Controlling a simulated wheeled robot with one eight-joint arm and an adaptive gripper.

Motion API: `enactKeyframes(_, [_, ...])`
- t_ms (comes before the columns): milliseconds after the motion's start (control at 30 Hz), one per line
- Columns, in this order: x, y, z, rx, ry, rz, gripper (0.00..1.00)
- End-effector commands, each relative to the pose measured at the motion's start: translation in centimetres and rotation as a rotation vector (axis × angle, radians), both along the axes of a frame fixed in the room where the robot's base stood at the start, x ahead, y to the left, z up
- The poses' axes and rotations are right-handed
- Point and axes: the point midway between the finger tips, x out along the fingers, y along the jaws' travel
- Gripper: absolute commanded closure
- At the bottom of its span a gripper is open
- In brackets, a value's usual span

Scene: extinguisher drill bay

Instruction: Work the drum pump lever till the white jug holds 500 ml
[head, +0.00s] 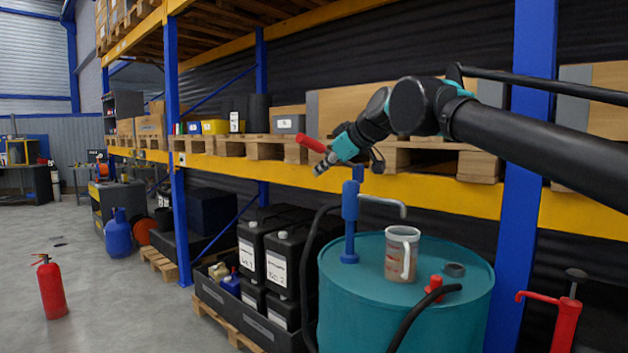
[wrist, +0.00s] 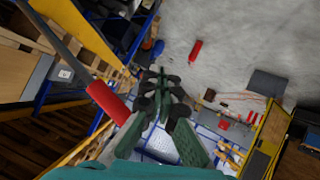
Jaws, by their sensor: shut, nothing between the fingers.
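The white jug (head: 401,258) stands upright on top of the teal drum (head: 400,312), its handle facing me. Its wall looks see-through with reddish marks; I cannot read a level. The blue drum pump (head: 350,218) rises from the drum left of the jug, and its grey spout (head: 388,202) reaches over towards the jug. The lever's red grip (head: 311,144) shows just above and left of my gripper (head: 320,168). In the wrist view the red grip (wrist: 108,102) lies left of my gripper (wrist: 165,82), outside the fingers. My gripper is shut and empty. My wrist hides part of the lever.
A red cap fitting (head: 435,288), a dark ring (head: 454,269) and a black hose (head: 420,312) lie on the drum top. Black canisters (head: 262,250) stand left of the drum. A blue rack post (head: 520,150) and loaded pallets are behind. Open floor lies left, with a red extinguisher (head: 51,288).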

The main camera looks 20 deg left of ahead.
Motion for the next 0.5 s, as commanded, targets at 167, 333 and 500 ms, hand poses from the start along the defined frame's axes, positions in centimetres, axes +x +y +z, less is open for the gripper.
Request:
enactKeyframes(167, [-1.4, -2.3, 1.7, 0.0, 0.0, -0.001, 1.0])
enactKeyframes(333, [-2.1, -3.4, 2.6, 0.001, 0.0, 0.0, 1.0])
enactKeyframes(500, [-2.3, -3.6, 2.8, 0.001, 0.0, 0.0, 1.0])
